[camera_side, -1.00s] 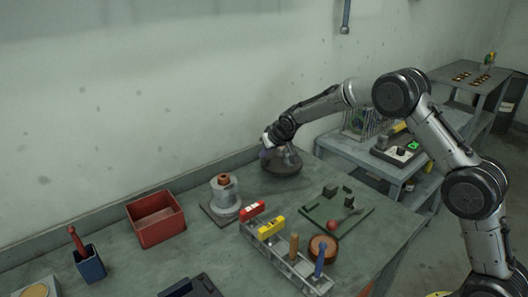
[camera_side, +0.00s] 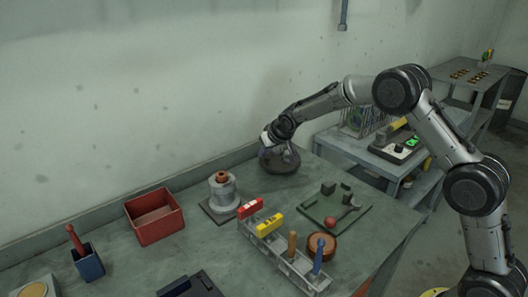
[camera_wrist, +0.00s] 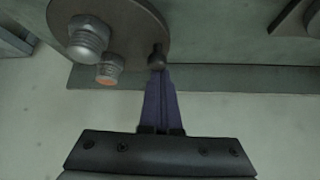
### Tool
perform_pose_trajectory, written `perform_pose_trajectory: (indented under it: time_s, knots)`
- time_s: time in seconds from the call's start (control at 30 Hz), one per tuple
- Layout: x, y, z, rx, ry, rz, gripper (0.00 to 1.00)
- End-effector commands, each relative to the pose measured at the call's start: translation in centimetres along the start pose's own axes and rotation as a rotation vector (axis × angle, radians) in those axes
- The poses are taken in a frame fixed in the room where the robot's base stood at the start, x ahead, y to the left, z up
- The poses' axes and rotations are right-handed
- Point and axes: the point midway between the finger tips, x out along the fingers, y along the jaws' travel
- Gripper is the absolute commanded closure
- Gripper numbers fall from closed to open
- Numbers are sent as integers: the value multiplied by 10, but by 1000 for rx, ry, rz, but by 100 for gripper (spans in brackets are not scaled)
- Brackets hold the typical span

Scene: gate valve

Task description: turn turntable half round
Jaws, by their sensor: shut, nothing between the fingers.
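The turntable (camera_side: 284,165) is a dark round disc on the bench, at the back near the wall. In the wrist view the turntable (camera_wrist: 138,38) fills the upper left and carries a large grey threaded bolt (camera_wrist: 88,38), a smaller bolt with an orange end (camera_wrist: 110,70) and a short dark peg (camera_wrist: 157,57) near its rim. My gripper (camera_side: 266,152) is at the turntable's left edge in the side view. In the wrist view my gripper (camera_wrist: 161,72) is shut and empty, its purple fingertips right at the peg. I cannot tell whether they touch it.
A grey flanged valve body (camera_side: 223,194) stands left of the turntable, with a red bin (camera_side: 154,215) beyond. A rack (camera_side: 282,258) with coloured blocks and handles and a green tray (camera_side: 310,213) are nearer the front. The bench between the turntable and valve body is clear.

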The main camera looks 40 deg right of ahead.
Motion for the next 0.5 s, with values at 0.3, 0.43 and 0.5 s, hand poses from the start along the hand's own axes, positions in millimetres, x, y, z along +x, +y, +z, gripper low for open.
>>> perform_pose_trajectory:
  time_s: [0.3,0.43,0.5]
  knots:
    - [-23,8,-3,1,3,1,100]
    - [-46,16,-5,3,3,1,100]
    - [-59,21,-5,3,3,1,100]
